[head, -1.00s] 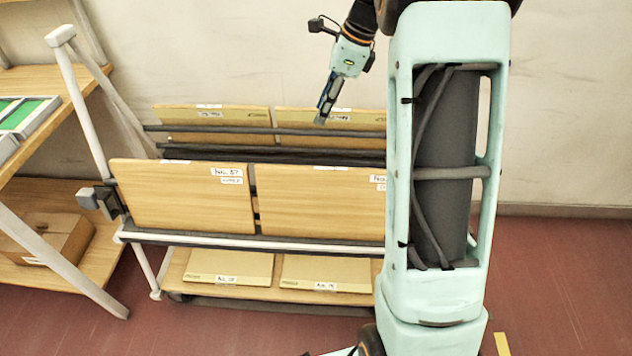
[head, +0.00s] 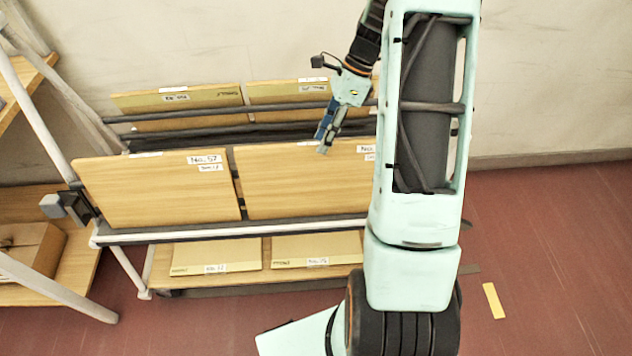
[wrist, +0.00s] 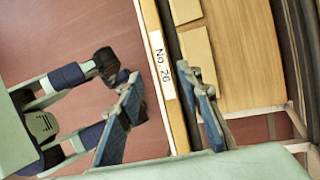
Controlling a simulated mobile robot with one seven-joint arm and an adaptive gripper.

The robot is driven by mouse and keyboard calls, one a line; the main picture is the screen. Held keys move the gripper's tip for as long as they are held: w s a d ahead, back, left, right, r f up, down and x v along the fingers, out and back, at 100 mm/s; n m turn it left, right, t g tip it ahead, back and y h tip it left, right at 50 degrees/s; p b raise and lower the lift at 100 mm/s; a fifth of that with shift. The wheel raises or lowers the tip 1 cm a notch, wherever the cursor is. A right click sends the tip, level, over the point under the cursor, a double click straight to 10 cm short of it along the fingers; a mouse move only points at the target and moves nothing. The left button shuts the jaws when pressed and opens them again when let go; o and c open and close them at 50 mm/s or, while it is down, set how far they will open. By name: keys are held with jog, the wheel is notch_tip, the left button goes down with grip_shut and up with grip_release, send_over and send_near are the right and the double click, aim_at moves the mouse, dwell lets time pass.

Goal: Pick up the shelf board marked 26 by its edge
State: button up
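The board marked 26 shows in the wrist view as a narrow wooden edge (wrist: 149,20) with a white "No. 26" label (wrist: 162,65). My gripper (wrist: 166,112) is open, one blue-padded finger on each side of this edge, with gaps. I cannot tell how far down the fingers reach. In the head view my gripper (head: 324,146) is at the top edge of the front right board (head: 295,190), which appears to be the same board. It leans upright in the rack; its face label is partly hidden by my arm.
Board No. 57 (head: 150,190) stands directly left. Two boards (head: 180,104) stand behind, beyond dark rails (head: 240,115). Flat boards (head: 215,256) lie on the lower shelf. White frame posts and a shelf (head: 30,290) are at left. Red floor is clear at right.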

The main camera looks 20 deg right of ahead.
aim_at(318, 143)
jog(key=x, duration=0.4)
jog(key=shift+w+a+f+b, duration=0.2)
jog(key=shift+w+f+b, duration=0.1)
jog(key=shift+f, duration=0.05)
grip_shut()
jog(key=shift+r, duration=0.1)
